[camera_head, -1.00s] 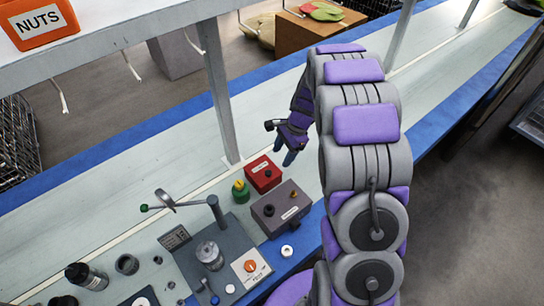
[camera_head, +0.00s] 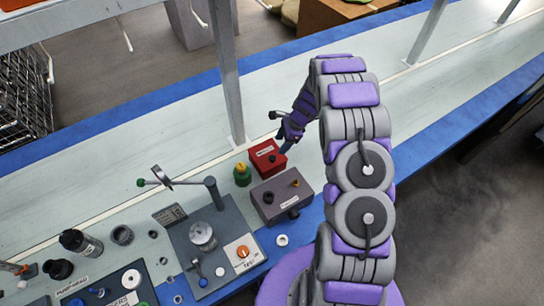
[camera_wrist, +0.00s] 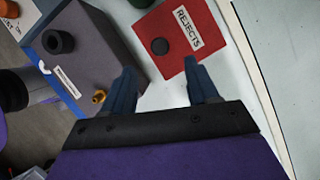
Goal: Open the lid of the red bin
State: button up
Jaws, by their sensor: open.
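The red bin (camera_head: 266,158) is a small box with a closed red lid on the workbench. In the wrist view the red bin (camera_wrist: 178,38) shows a dark round knob (camera_wrist: 160,46) and a white label reading "REJECTS" (camera_wrist: 187,30). My gripper (camera_head: 286,145) is at the right side of the red bin in the head view. In the wrist view my gripper (camera_wrist: 162,78) is open and empty. Its right fingertip is at the red lid's near edge, and its left fingertip is by the grey box. I cannot tell whether the right finger touches the lid.
A grey box (camera_head: 268,211) with a dark knob and a brass-coloured part stands close in front of the red bin. A green and yellow object (camera_head: 242,175) stands to its left. A grey post (camera_head: 228,90) rises behind. The pale bench top (camera_head: 170,120) behind is clear.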

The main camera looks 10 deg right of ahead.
aim_at(273, 157)
notch_tip(273, 157, down, 5)
jog(key=shift+d+f+b, duration=0.1)
jog(key=shift+b, duration=0.4)
jog(key=a+f, duration=0.1)
jog(key=a, duration=0.1)
jog(key=a+f, duration=0.2)
jog(key=shift+f+b, duration=0.15)
jog(key=shift+b, duration=0.2)
jog(key=shift+d, duration=1)
jog(key=shift+c, duration=1.4)
jog(key=shift+a, duration=0.75)
jog(key=c, duration=0.8)
jog(key=shift+w+d, duration=0.1)
jog(key=shift+d, duration=0.15)
grip_shut()
